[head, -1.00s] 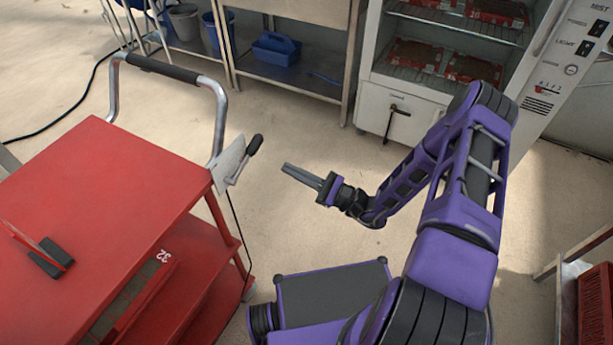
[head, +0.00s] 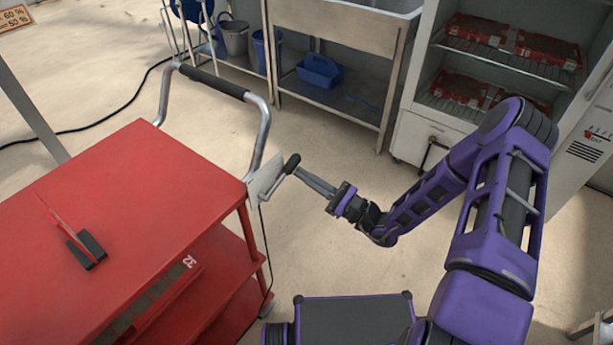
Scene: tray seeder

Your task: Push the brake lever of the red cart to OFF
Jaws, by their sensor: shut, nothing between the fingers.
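The red cart (head: 130,180) stands at the left, its chrome push handle (head: 215,82) with a black grip at its far end. A pale plate (head: 262,180) is fixed at the cart's corner. The brake lever (head: 290,165), a thin rod with a black knob, sticks up and to the right from it. My gripper (head: 312,180) is shut and empty. Its fingertips are right by the lever's knob, on its right side. I cannot tell whether they touch it. Any ON or OFF marks on the plate are not readable.
A steel bench (head: 345,45) with a blue caddy (head: 321,71) on its lower shelf stands behind. A black cable (head: 110,118) lies on the floor. The floor between cart and cabinet is clear.

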